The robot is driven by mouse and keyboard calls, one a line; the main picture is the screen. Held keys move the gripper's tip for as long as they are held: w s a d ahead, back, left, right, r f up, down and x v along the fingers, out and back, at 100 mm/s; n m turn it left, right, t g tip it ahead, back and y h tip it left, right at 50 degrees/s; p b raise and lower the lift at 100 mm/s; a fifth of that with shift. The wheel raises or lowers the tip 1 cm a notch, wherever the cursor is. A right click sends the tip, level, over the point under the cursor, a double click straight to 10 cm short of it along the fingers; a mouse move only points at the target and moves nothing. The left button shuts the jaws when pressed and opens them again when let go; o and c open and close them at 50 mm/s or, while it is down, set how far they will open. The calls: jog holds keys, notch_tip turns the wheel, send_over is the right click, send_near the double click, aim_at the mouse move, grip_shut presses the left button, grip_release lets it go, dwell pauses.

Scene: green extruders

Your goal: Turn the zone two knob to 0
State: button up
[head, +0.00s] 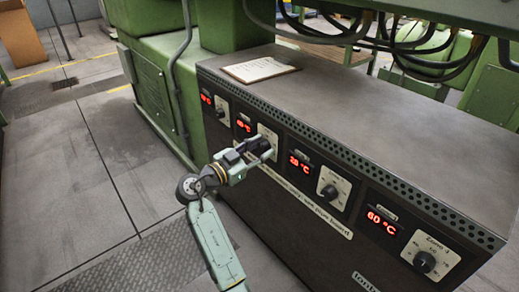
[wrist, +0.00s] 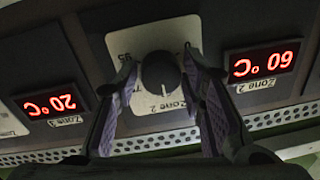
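The zone two knob (wrist: 161,72) is a dark round knob on a pale dial plate (wrist: 150,38), which carries a "Zone 2" label. A pale pointer mark on the knob faces down in the wrist view. The dial's numbers are mostly unreadable. My gripper (wrist: 160,68) is open, with one finger on each side of the knob. A gap shows at the left finger; whether the right one touches is unclear. The zone 2 display (wrist: 264,63) reads 60 °C, upside down here. In the head view my gripper (head: 266,150) hides most of this knob.
The zone 3 display (wrist: 50,104) reads 20 °C. Other knobs (head: 329,192) (head: 425,262) and displays line the dark cabinet front. A perforated strip (head: 350,165) runs above them. A clipboard (head: 260,69) lies on the cabinet top. Floor at left is clear.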

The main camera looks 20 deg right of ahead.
jog(key=c, duration=0.7)
jog(key=shift+n, duration=0.3)
jog(key=n+p, duration=0.2)
jog(key=n, duration=0.2)
jog(key=shift+r+n, duration=0.15)
jog(key=shift+n, duration=0.25)
jog(key=n+p, duration=0.4)
jog(key=n, duration=0.2)
jog(key=shift+r+p, duration=0.15)
jog(key=shift+p, duration=0.15)
jog(key=n+p, duration=0.3)
jog(key=shift+n+g, duration=0.3)
jog(key=shift+g, duration=0.1)
jog(key=n+p, duration=0.3)
jog(key=shift+w+r, duration=0.1)
jog(key=n+p, duration=0.4)
jog(key=shift+f+n+g, duration=0.2)
jog(key=shift+n+g, duration=0.2)
jog(key=shift+p, duration=0.3)
